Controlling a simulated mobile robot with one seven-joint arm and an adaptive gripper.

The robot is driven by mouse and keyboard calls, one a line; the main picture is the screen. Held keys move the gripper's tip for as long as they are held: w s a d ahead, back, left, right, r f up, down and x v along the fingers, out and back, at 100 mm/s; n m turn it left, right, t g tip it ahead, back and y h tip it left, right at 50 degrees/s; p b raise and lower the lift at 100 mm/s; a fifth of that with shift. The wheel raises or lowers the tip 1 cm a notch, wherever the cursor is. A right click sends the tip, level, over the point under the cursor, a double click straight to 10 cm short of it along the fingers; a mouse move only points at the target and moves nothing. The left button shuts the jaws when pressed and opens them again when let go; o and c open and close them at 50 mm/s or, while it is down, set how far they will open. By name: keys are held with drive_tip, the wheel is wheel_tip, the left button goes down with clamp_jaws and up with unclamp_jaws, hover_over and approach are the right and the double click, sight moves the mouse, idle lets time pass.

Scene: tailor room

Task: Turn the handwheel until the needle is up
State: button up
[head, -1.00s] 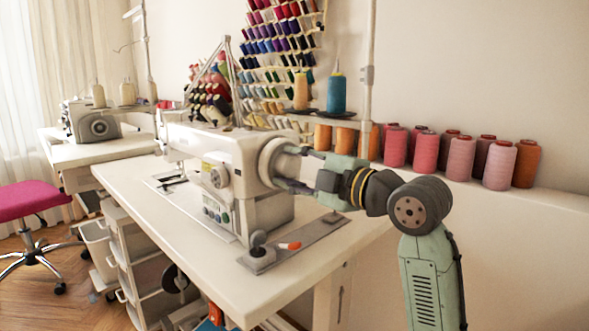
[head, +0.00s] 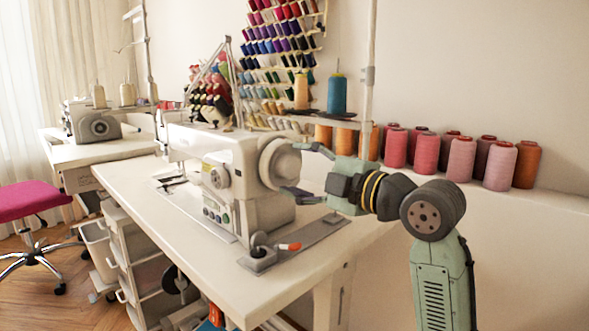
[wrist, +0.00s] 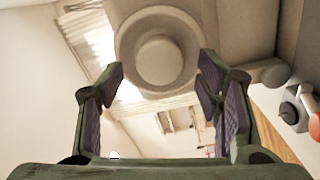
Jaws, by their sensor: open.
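The white sewing machine (head: 195,145) stands on the table, with its round pale handwheel (head: 274,163) at its right end. The handwheel fills the top middle of the wrist view (wrist: 158,52), facing me. My gripper (head: 297,168) is to the right of the wheel, open and empty, its fingers pointing at it. In the wrist view my gripper (wrist: 160,72) has one fingertip near each side of the wheel's lower rim; I cannot tell whether either touches. The needle is too small and far to make out, so its height cannot be told.
A grey plate (head: 295,240) with a knob and an orange-tipped lever lies on the white table (head: 190,246) below my gripper. A thread stand pole (head: 367,85) rises behind my gripper. Several thread cones (head: 461,158) line the wall ledge.

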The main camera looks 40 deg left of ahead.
drive_tip(key=d, duration=1)
drive_tip(key=shift+s, duration=0.4)
